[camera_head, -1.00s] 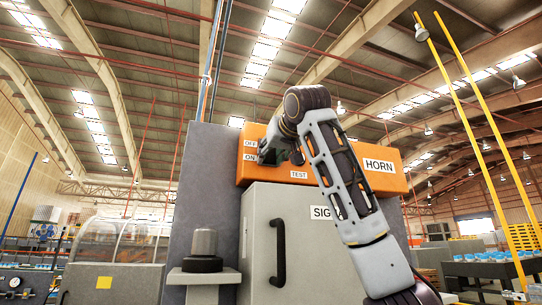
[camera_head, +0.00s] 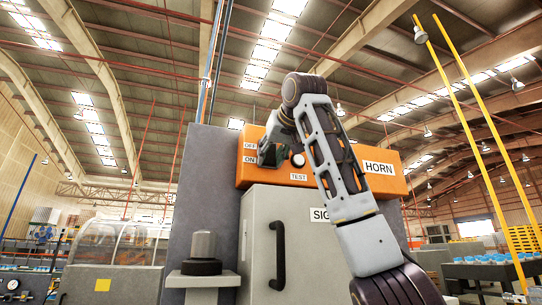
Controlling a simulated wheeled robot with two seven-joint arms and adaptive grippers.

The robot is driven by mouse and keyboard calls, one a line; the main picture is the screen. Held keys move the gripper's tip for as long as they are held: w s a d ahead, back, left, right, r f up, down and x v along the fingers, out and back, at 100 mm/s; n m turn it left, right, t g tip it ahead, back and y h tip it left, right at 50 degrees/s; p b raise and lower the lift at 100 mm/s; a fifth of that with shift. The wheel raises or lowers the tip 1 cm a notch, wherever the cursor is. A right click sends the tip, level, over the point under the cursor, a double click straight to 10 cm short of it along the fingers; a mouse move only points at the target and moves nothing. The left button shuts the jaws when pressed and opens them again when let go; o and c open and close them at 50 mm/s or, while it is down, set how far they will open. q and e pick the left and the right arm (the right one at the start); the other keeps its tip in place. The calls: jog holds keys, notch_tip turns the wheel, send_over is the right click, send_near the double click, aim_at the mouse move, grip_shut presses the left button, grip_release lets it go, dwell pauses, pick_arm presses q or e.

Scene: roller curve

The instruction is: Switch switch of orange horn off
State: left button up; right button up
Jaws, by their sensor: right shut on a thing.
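The orange horn box (camera_head: 395,184), labelled HORN, sits on top of a grey cabinet. OFF and ON labels (camera_head: 249,151) are at its left end, OFF above ON. My right gripper (camera_head: 266,155) is at the box front, just right of these labels, and is shut on the horn's switch. The gripper hides the switch, so I cannot tell its position. A round button (camera_head: 298,160) shows right of the gripper, above the TEST label. My left gripper is not in view.
The grey cabinet door (camera_head: 262,215) with a black handle (camera_head: 278,255) and a partly hidden label is below the box. A grey panel (camera_head: 205,165) rises behind at the left. A grey cylinder on a dark base (camera_head: 202,265) stands left of the door.

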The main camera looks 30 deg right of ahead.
jog(key=o, duration=1)
jog(key=shift+s, duration=0.1)
jog(key=v, duration=1.2)
